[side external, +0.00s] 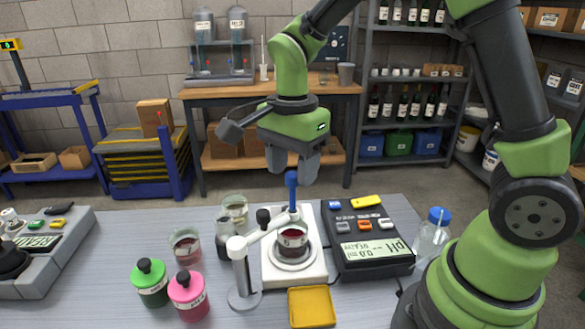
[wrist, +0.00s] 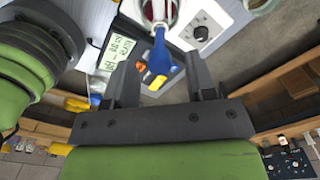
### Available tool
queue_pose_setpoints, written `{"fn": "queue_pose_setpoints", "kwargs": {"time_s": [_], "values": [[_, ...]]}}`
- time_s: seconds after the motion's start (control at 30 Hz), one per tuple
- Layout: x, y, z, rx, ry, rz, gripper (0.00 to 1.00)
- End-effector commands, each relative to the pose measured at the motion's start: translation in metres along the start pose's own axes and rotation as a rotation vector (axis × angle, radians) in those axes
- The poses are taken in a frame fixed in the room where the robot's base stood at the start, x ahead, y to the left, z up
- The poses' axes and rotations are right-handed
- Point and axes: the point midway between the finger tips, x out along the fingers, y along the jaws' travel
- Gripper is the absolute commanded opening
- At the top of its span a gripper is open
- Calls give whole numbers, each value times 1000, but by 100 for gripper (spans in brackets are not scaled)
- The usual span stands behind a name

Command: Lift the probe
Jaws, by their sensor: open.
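The probe (side external: 291,186) has a blue top and stands upright, held by a white stand arm (side external: 262,233) over a beaker of dark red liquid (side external: 292,238). Its lower end is hidden by the arm and the beaker. In the wrist view the blue probe (wrist: 158,60) shows between the two fingers, apart from both. My gripper (side external: 293,172) is open and empty, pointing down just above the probe's top. The gripper also shows in the wrist view (wrist: 161,78).
The beaker rests on a white stirrer (side external: 310,270). A dark pH meter (side external: 370,240) stands to its right, with a wash bottle (side external: 432,238) beyond. Glass beakers (side external: 186,247), green and pink bottles (side external: 188,295) and a yellow tray (side external: 312,307) crowd the bench.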

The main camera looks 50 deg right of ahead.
Motion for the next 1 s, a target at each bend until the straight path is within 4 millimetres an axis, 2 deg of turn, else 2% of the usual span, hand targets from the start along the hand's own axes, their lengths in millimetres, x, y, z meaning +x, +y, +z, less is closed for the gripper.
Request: {"fn": "queue_pose_setpoints", "kwargs": {"time_s": [0.13, 0.37, 0.4, 0.6, 0.63, 0.97, 1.0], "values": [[9, 0, 0, 0, 0, 0, 51], [10, 0, 0, 0, 0, -1, 51], [10, 0, 0, 0, 0, -1, 48], [9, 0, 0, 0, 0, -1, 2], [9, 0, 0, 0, 0, -1, 0], [7, 0, 0, -1, 0, -3, 0], [6, 0, 0, -1, 0, -3, 31]]}}
